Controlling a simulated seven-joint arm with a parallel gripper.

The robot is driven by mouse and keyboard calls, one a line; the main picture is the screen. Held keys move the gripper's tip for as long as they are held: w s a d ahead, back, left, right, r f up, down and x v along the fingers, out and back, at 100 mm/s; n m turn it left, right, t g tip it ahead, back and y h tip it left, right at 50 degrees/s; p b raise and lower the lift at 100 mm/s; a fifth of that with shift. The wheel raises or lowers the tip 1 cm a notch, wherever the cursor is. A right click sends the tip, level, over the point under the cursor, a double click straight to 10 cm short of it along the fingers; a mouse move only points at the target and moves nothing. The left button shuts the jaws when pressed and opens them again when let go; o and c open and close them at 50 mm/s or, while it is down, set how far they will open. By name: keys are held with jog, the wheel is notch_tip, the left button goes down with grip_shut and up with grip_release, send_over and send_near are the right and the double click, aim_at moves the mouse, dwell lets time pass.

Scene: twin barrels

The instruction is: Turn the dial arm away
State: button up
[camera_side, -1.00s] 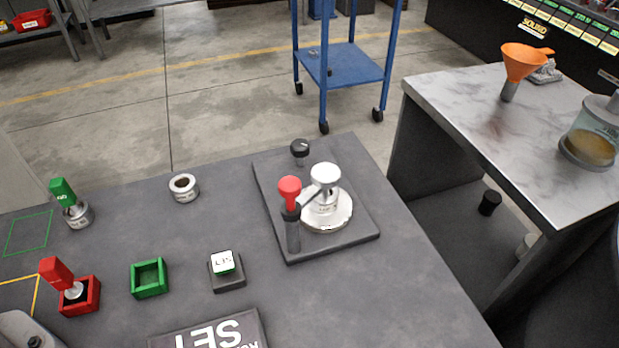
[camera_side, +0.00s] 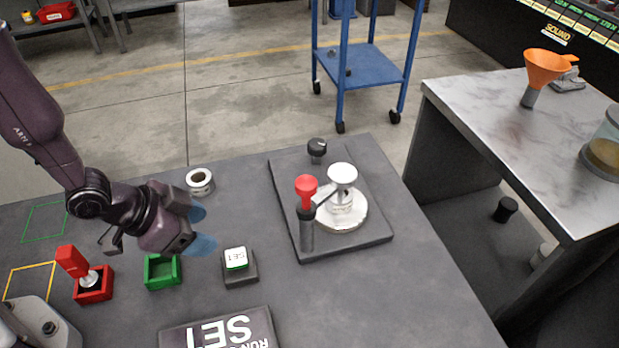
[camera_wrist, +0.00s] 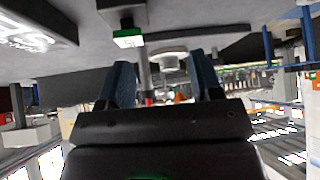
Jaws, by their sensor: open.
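The dial (camera_side: 345,214) is a pale round disc with a silver hub on a dark plate at the table's right side. Its short arm (camera_side: 324,194) points left from the hub to a dark upright post with a red knob (camera_side: 306,187). A small black knob (camera_side: 317,147) stands on the plate's far corner. My gripper (camera_side: 200,230) is open and empty, with blue fingertips, over the table well left of the dial and apart from it. In the wrist view the spread fingers (camera_wrist: 163,78) frame the dial (camera_wrist: 172,57) in the distance; details there are unclear.
A SET button block (camera_side: 238,262) and an open green box (camera_side: 163,271) stand near my gripper. A red box with a red-handled peg (camera_side: 78,268) is further left, and a metal ring (camera_side: 199,182) sits behind. A sign (camera_side: 222,330) lies in front. The table between button and dial is clear.

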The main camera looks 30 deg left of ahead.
aim_at(317, 204)
jog(key=d+t+h, duration=0.1)
jog(key=d+h, duration=0.1)
jog(key=d+m+t+h, duration=0.1)
jog(key=d+t+h, duration=0.1)
jog(key=shift+w+d+f, duration=0.1)
jog(key=shift+w+d, duration=0.1)
jog(key=shift+d, duration=0.2)
notch_tip(317, 204, up, 7)
jog(key=w+d+t+h, duration=0.2)
jog(key=t+h, duration=0.2)
jog(key=x, duration=1.2)
grip_shut()
